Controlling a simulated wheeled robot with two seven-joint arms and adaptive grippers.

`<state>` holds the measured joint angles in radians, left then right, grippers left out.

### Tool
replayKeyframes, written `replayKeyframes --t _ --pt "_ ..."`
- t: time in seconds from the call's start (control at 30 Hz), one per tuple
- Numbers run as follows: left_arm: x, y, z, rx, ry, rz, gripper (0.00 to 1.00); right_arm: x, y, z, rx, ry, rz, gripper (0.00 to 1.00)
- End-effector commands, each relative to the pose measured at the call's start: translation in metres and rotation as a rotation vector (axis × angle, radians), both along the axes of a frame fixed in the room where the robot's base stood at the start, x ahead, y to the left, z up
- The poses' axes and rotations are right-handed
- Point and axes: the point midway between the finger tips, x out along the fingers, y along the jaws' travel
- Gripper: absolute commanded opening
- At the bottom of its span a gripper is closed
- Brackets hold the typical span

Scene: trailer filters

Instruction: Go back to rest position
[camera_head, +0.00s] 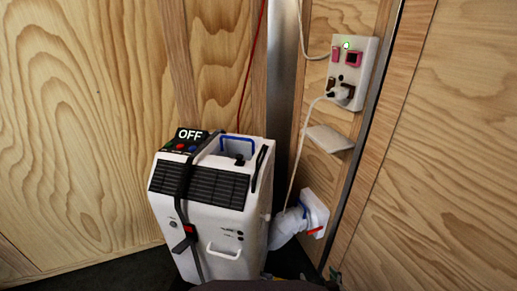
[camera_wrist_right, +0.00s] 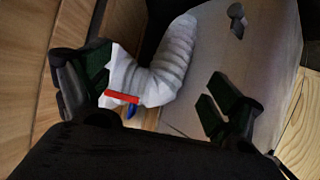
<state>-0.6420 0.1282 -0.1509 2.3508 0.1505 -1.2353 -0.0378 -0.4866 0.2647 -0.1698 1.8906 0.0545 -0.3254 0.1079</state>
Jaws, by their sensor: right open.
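My right gripper (camera_wrist_right: 157,95) is open in the right wrist view, with one dark finger at the left and one at the right. Between and beyond the fingers is a white ribbed hose (camera_wrist_right: 172,62) with a white end piece and a red tab (camera_wrist_right: 122,97). No grip on the hose shows. In the head view the hose (camera_head: 287,228) runs from the white machine (camera_head: 205,225) to a white wall fitting (camera_head: 315,213). A dark shape shows at the bottom edge of the head view, too little to identify. My left gripper is not in view.
The machine has a black "OFF" panel (camera_head: 190,135) on top and stands on a dark floor against wooden walls (camera_head: 75,120). A white socket box (camera_head: 351,72) with a green light and plugged cable is on the right wall, above a small white ledge (camera_head: 330,138).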

Motion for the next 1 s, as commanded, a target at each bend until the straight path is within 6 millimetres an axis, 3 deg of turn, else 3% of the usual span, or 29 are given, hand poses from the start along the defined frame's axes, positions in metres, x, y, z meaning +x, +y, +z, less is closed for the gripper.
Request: replayKeyframes --t 0.57,1.0 --pt "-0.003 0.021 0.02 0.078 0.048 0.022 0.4 -0.037 0.006 0.038 -0.078 0.286 -0.028 0.92" --pt "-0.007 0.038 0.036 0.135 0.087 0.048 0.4 -0.087 0.0 0.076 -0.129 0.509 -0.045 0.92"
